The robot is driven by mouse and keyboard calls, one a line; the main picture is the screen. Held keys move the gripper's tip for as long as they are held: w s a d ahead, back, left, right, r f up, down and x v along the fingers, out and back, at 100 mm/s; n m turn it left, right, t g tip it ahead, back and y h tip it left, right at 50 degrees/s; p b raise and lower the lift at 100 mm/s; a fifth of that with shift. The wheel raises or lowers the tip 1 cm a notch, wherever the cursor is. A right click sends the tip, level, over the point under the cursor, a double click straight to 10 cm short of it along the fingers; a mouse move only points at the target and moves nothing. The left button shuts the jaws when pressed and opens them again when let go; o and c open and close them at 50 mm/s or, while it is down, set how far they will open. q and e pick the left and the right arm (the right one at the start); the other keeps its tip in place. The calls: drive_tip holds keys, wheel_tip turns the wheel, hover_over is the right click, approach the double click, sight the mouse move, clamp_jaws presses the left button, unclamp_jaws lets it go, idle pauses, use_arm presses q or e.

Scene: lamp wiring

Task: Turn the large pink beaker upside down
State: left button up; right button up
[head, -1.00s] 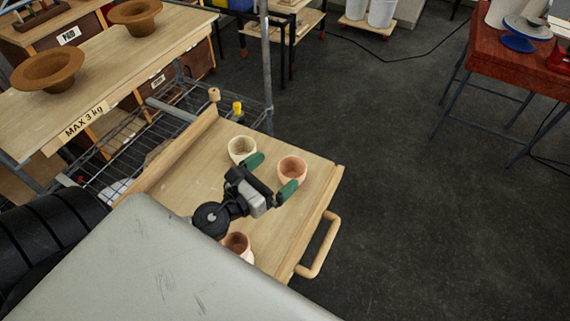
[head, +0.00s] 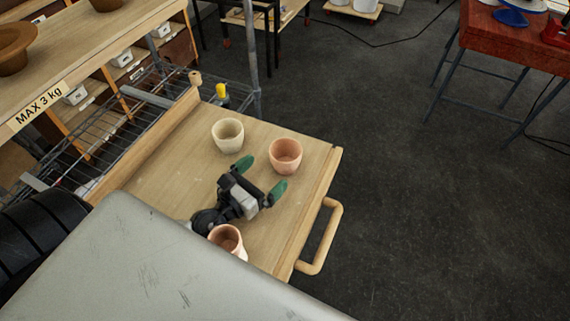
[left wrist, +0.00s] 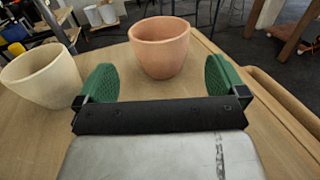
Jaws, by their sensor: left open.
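A pink beaker (head: 286,158) stands upright, open end up, at the far right of the wooden tray top; it also shows in the left wrist view (left wrist: 160,52). It looks like the larger of two pink beakers. My left gripper (head: 261,177) is open and empty, on the near side of this beaker, with its green fingers pointing towards it. In the left wrist view the beaker stands beyond and between the fingers, apart from them. The other pink beaker (head: 226,240) stands upright close to my body, partly hidden. My right gripper is not in view.
A cream beaker (head: 228,136) stands upright left of the far pink one, and is near the left finger in the left wrist view (left wrist: 42,76). The wooden top (head: 165,180) has a raised left edge and a handle (head: 322,240) on the right. A shelf (head: 75,65) stands at the left.

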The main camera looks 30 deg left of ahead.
sight(275, 163)
use_arm(q)
drive_tip(key=p+x, duration=0.2)
drive_tip(key=x, duration=0.4)
drive_tip(key=shift+w+r, duration=0.15)
drive_tip(key=shift+w, duration=0.15)
drive_tip(key=shift+w+d, duration=0.2)
drive_tip(key=shift+w, duration=0.15)
drive_tip(key=shift+s, duration=0.1)
drive_tip(key=c, duration=0.8)
wheel_tip(275, 163, up, 10)
drive_tip(key=p, duration=0.7)
drive_tip(key=shift+a, duration=0.1)
drive_tip(key=shift+c, duration=0.2)
